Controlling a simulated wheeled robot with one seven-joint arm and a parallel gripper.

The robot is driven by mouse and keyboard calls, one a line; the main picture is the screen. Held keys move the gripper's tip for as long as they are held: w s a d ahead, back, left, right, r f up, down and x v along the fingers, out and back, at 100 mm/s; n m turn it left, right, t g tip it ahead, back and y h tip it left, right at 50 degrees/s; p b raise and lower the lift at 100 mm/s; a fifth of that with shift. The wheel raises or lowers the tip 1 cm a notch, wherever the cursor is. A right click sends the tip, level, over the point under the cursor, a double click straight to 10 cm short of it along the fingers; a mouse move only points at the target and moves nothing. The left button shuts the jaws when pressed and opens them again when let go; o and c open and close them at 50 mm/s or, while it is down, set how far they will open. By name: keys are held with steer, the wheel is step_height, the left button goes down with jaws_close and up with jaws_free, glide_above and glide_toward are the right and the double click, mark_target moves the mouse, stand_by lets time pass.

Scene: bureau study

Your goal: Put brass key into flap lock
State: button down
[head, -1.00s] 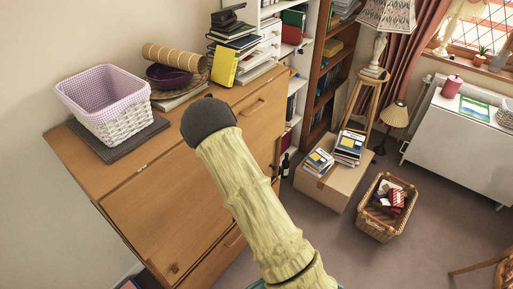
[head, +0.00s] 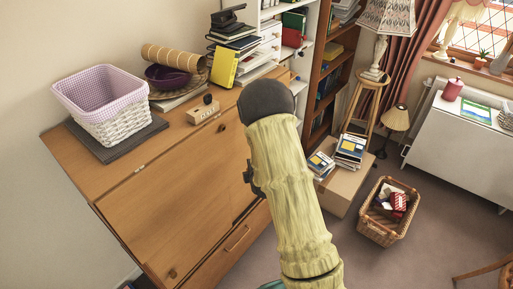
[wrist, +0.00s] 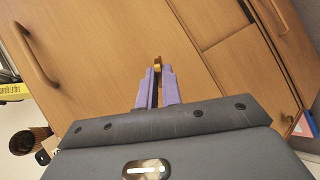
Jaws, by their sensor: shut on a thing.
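My gripper (wrist: 158,90) has purple fingers, shut on the small brass key (wrist: 157,65) in the wrist view. The key sticks out past the fingertips towards the wooden front of the bureau; I cannot tell whether it touches the wood. In the head view my arm hides the key and most of the gripper. The bureau's large flap (head: 175,195) is closed. A small dark spot near its upper edge, which may be the flap lock (head: 222,128), shows in the head view. I cannot make out a keyhole at the key's tip.
A white basket (head: 112,108), a purple bowl (head: 168,76), a small wooden block (head: 203,111) and a yellow book (head: 223,67) are on the bureau top. A cardboard box (head: 340,190) and wicker basket (head: 388,212) stand on the floor at right.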

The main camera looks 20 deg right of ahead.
step_height(320, 180, up, 13)
steer(key=s+d+n+t+y+b, duration=0.1)
steer(key=n+t+y+b, duration=0.2)
steer(key=n+y, duration=0.4)
steer(key=y, duration=0.3)
steer(key=shift+s+f+t+y, duration=0.15)
steer(key=shift+t+y, duration=0.15)
steer(key=shift+y, duration=0.1)
steer(key=p+x, duration=0.2)
steer(key=x, duration=0.4)
steer(key=shift+p, duration=0.3)
steer(key=shift+a, duration=0.1)
